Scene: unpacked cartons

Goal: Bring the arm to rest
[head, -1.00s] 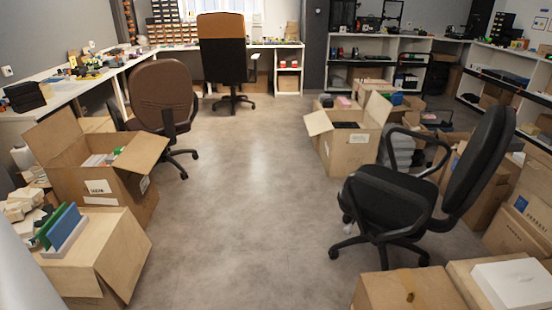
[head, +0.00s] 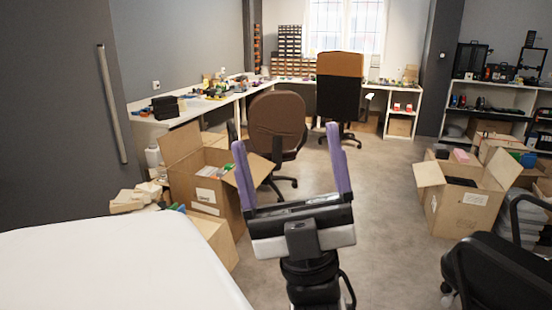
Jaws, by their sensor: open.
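My gripper (head: 291,160) shows in the middle of the head view, pointing up and away from me. Its two purple fingers stand wide apart with nothing between them. It is held up above the floor, with the brown chair behind it in the picture. Only the end of my arm shows, below the gripper at the bottom edge.
A white surface (head: 110,265) fills the lower left. Open cartons stand at left (head: 215,205) and right (head: 460,205). A brown chair (head: 277,125), a tall orange-backed chair (head: 340,95) and a black chair (head: 495,270) stand around. Floor (head: 385,220) between the cartons is clear.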

